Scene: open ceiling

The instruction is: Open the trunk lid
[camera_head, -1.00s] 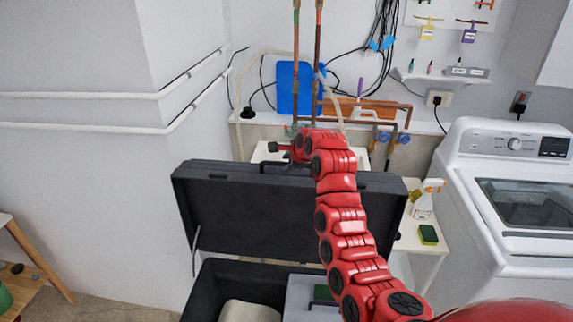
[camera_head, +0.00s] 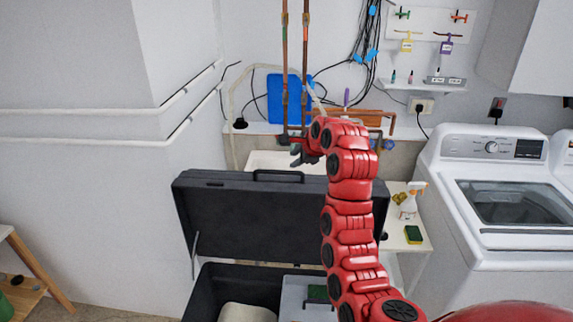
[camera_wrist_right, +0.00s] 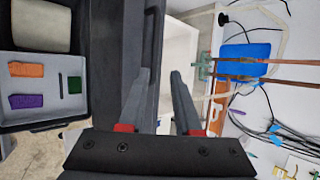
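The black trunk's lid (camera_head: 270,225) stands raised, tilted back from the open trunk body (camera_head: 208,300) in the head view. Its handle (camera_head: 278,175) is on the lid's top edge. My right gripper (camera_head: 300,155) is above and beyond that edge, apart from the handle. In the right wrist view, the gripper (camera_wrist_right: 160,72) has its two fingers spread with nothing between them. The lid (camera_wrist_right: 112,60) is at the left of the fingers there. My left gripper is in neither view.
The trunk holds a grey tray (camera_wrist_right: 18,60) and a beige roll (camera_wrist_right: 40,25). A white table behind carries a spray bottle (camera_head: 408,205) and a sponge (camera_head: 413,234). A washing machine (camera_head: 470,250) stands right. Copper pipes (camera_head: 304,70) rise close behind the gripper.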

